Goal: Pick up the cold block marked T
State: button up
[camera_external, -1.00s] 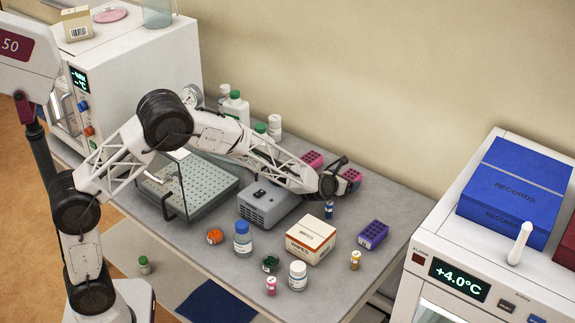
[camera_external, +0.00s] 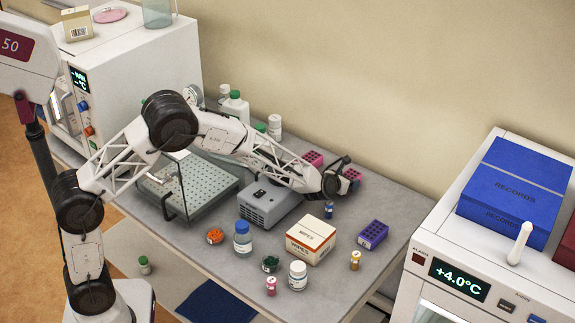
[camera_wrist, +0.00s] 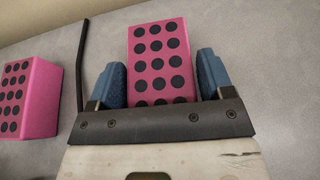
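A pink block with rows of dark round holes (camera_wrist: 160,62) lies between the two blue fingertips of my gripper (camera_wrist: 162,78) in the wrist view. The fingers stand close on either side, apparently open; I cannot tell whether they touch it. In the external view my gripper (camera_external: 346,175) is at the back of the bench, and this block (camera_external: 354,174) is partly hidden behind it. A second pink block (camera_wrist: 30,97) lies to the left in the wrist view; it also shows in the external view (camera_external: 313,158). No T marking is legible on either.
A purple block (camera_external: 372,235), a wipes box (camera_external: 311,240) and a small blue-capped vial (camera_external: 329,209) stand in front of my gripper. A grey device (camera_external: 270,207) sits beneath my forearm. Bottles (camera_external: 236,108) stand further back. The wall is close behind.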

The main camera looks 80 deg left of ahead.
jog(key=c, duration=0.8)
jog(key=shift+r, duration=0.2)
jog(key=shift+r, duration=4.85)
